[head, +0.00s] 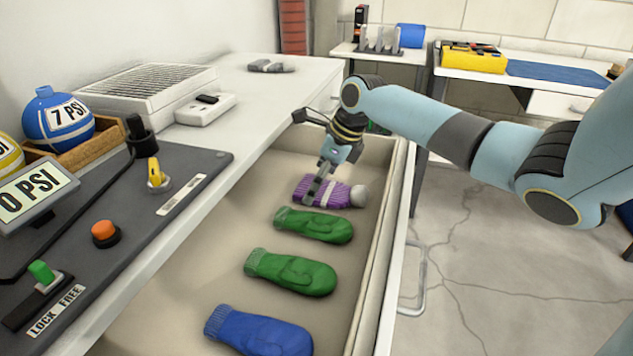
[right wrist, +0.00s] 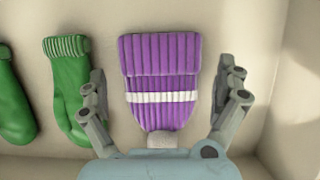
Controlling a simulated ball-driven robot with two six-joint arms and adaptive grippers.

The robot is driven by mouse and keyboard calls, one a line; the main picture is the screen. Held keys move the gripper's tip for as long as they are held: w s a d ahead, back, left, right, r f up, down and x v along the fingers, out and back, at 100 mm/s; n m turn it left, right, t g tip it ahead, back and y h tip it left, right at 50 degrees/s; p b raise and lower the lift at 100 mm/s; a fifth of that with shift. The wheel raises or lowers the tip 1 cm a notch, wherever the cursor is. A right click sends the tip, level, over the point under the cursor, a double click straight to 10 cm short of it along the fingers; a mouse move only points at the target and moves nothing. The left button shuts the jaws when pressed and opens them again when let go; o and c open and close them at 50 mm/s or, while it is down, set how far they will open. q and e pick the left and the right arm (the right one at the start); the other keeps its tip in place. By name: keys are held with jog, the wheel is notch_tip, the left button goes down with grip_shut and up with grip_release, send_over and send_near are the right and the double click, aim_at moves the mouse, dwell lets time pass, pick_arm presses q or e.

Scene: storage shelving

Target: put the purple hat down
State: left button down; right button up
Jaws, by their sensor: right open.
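The purple hat (head: 333,192), knitted with a white stripe and a pale pompom, lies flat on the floor of the open drawer (head: 188,275), at its far end. It also shows in the right wrist view (right wrist: 160,65), between the spread fingers. My right gripper (head: 314,190) reaches down over the hat in the head view. In the right wrist view the right gripper (right wrist: 164,95) is open, with a finger on each side of the hat and a visible gap on both sides. The pompom is partly hidden by the gripper body. My left gripper is not in view.
Two green mittens (head: 313,225) (head: 290,271) and a blue mitten (head: 259,331) lie in a row nearer in the drawer. A counter (head: 261,87) with a control panel (head: 140,190) lies left of the drawer.

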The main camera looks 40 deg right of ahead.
aim_at(326, 189)
jog(key=p+v, duration=0.2)
jog(key=v, duration=0.3)
jog(key=shift+w, duration=0.15)
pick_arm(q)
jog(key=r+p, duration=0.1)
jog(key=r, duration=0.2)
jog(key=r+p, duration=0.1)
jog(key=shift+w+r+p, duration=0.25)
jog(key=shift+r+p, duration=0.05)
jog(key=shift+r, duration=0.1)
pick_arm(e)
jog(key=v, duration=0.6)
jog(key=shift+f, duration=0.1)
